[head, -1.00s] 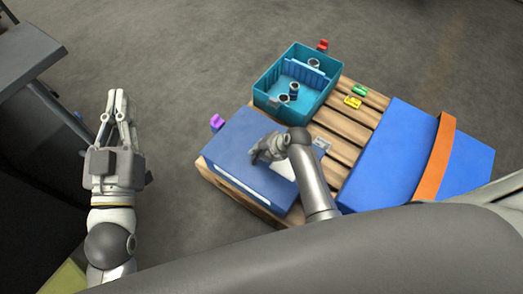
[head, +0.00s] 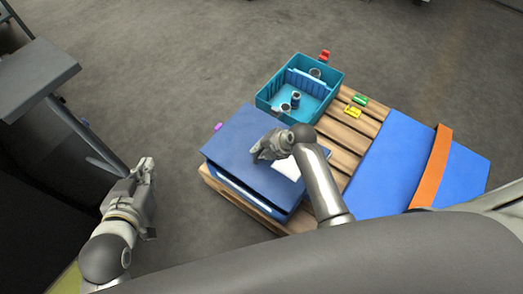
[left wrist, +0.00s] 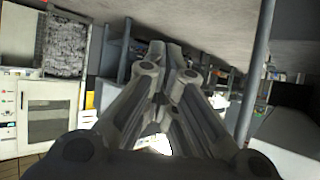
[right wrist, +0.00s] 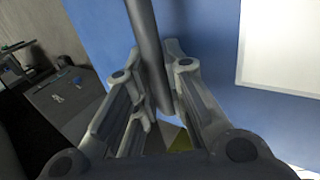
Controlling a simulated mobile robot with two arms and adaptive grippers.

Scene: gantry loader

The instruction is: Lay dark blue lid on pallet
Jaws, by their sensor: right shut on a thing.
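The dark blue lid (head: 237,146) is a flat panel with a white label (head: 288,168), over a blue box (head: 240,192) at the pallet's near left corner. The lid covers most of the box, and a gap seems to show at the front. My right gripper (head: 262,152) is over the lid. In the right wrist view it (right wrist: 163,100) is shut on a grey bar-like handle (right wrist: 147,40) in front of the lid (right wrist: 205,30). My left gripper (head: 146,170) is shut and empty, left of the pallet. The wooden pallet (head: 336,132) shows bare slats in its middle.
A teal bin (head: 270,106) with several grey cylindrical parts stands at the pallet's back. A grey table (head: 40,75) stands left.

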